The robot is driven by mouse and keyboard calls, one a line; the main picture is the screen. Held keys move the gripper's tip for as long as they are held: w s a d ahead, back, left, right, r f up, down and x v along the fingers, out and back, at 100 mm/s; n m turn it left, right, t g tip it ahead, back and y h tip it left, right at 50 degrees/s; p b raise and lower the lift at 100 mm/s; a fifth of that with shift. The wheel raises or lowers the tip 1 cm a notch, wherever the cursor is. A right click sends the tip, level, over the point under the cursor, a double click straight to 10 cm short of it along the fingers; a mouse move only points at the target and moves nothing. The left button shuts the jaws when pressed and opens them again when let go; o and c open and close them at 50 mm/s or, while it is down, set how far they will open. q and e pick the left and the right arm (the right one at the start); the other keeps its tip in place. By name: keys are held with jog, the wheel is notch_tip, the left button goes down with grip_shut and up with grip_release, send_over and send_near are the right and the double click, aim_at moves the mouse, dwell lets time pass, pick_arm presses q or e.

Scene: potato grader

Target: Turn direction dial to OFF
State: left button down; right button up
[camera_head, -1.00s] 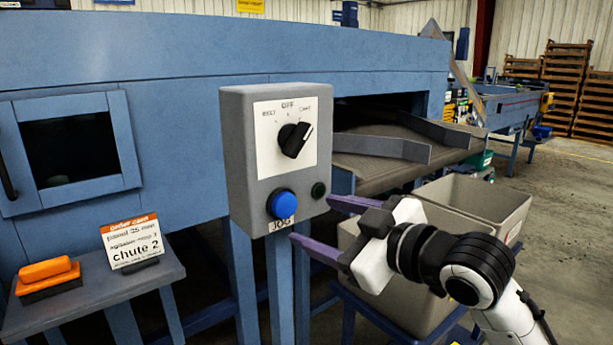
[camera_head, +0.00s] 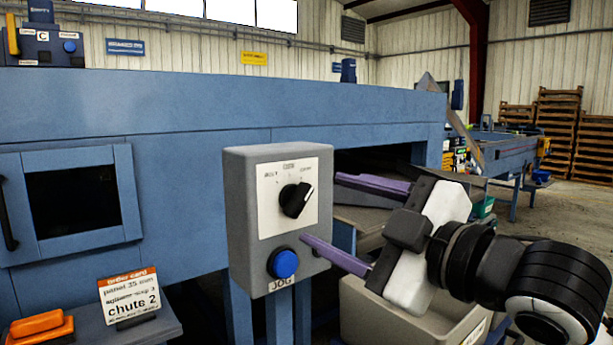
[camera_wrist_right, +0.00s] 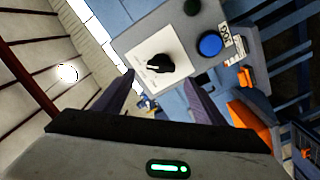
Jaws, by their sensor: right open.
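The direction dial (camera_head: 296,200) is a black knob on a white label plate on the front of a grey control box (camera_head: 240,225). Its pointer is turned up and to the right, toward the right-hand label, away from the top label. My right gripper (camera_head: 320,208) is open, its purple fingers pointing at the box from the right, one higher and one lower than the dial. In the right wrist view the dial (camera_wrist_right: 160,63) lies ahead between the two fingers (camera_wrist_right: 160,95), which look apart from it. My left gripper is not in view.
A blue JOG button (camera_head: 283,263) sits below the dial. A small table at lower left holds an order card (camera_head: 129,297) and an orange block (camera_head: 38,325). A grey bin (camera_head: 400,322) stands below my right arm. The blue machine (camera_head: 190,110) fills the background.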

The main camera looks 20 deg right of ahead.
aim_at(302, 201)
jog(key=x, duration=0.5)
jog(key=shift+w+a+f+p, duration=0.1)
jog(key=shift+w+p, duration=0.05)
jog(key=shift+p, duration=0.25)
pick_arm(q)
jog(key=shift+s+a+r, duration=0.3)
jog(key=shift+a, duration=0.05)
pick_arm(e)
jog(key=shift+w+a, duration=0.2)
jog(key=shift+w, duration=0.45)
